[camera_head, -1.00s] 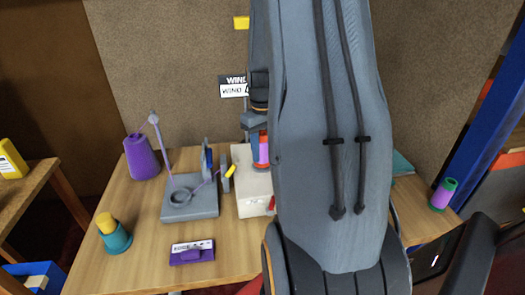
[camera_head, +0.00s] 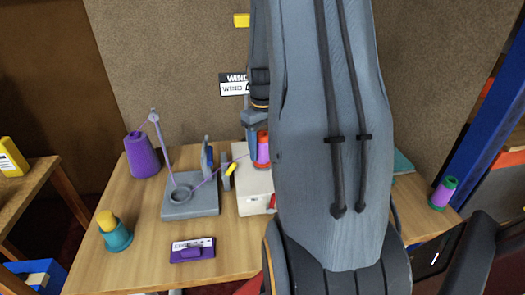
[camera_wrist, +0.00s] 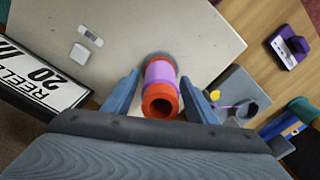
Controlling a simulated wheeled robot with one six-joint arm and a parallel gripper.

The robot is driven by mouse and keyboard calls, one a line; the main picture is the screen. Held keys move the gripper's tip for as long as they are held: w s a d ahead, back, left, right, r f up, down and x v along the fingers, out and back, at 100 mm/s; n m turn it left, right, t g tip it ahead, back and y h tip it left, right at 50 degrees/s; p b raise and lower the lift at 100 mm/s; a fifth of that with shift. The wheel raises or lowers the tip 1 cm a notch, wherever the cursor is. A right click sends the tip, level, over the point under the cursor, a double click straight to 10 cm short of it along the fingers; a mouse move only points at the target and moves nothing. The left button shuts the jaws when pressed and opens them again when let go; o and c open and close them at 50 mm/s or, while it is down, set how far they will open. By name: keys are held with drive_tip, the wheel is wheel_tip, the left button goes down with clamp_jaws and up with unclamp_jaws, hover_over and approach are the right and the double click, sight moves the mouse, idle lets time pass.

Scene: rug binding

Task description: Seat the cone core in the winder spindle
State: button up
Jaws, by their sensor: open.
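The cone core (camera_head: 263,148), purple with orange-red ends, stands upright on the cream winder block (camera_head: 254,190). In the wrist view the core (camera_wrist: 160,90) shows its open orange end towards the camera. Its far end meets a dark grey-green ring on the cream top (camera_wrist: 110,30); how deep it sits is hidden. My gripper (camera_wrist: 160,80) is open, with one blue-grey finger on each side of the core and a visible gap on both sides. In the head view my arm hides part of the block.
A grey thread stand (camera_head: 200,207) with a purple thread stands left of the block. A purple cone (camera_head: 142,157), a teal cone (camera_head: 116,238) and a purple labelled box (camera_head: 192,251) are on the table. A green-and-purple spool (camera_head: 442,193) is at right. A sign (camera_head: 234,85) stands behind.

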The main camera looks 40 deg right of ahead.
wheel_tip(320, 180, up, 11)
drive_tip(key=b, duration=0.2)
idle(0.6)
